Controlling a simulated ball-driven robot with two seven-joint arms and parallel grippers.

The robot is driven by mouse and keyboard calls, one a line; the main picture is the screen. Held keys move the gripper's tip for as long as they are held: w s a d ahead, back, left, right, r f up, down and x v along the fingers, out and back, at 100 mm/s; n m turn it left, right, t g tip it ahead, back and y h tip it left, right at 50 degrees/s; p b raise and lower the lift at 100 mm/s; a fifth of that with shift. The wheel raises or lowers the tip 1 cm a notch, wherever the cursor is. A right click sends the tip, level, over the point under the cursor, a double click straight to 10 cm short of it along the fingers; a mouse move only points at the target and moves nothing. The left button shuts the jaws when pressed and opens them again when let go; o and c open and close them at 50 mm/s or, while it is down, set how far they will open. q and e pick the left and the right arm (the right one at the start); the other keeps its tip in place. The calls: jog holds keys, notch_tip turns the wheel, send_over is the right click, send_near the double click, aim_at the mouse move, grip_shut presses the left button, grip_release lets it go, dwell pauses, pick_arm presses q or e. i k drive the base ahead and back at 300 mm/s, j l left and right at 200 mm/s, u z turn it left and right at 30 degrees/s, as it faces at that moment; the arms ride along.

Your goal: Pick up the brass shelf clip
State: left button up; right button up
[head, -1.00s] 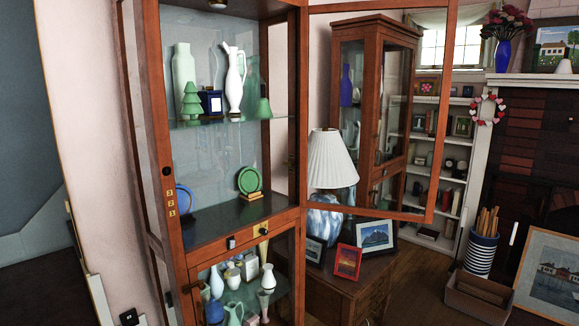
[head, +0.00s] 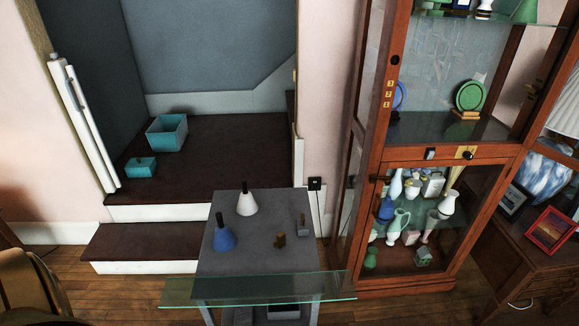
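A small brown, brass-toned piece (head: 280,240) stands on the grey side table (head: 258,262), right of its middle. It looks like the brass shelf clip, but it is too small to be sure. A small grey piece (head: 302,227) stands close to its right. A white bell-shaped object (head: 247,203) and a blue one (head: 225,238), each with a dark handle, stand to its left. Neither of my grippers is in view.
A glass shelf (head: 258,288) lies across the table's near edge and overhangs both sides. The cabinet (head: 440,155), with vases and plates inside, stands to the right. Wooden floor shows in front.

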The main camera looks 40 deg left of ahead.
aim_at(280, 241)
jog(key=u, duration=1.15)
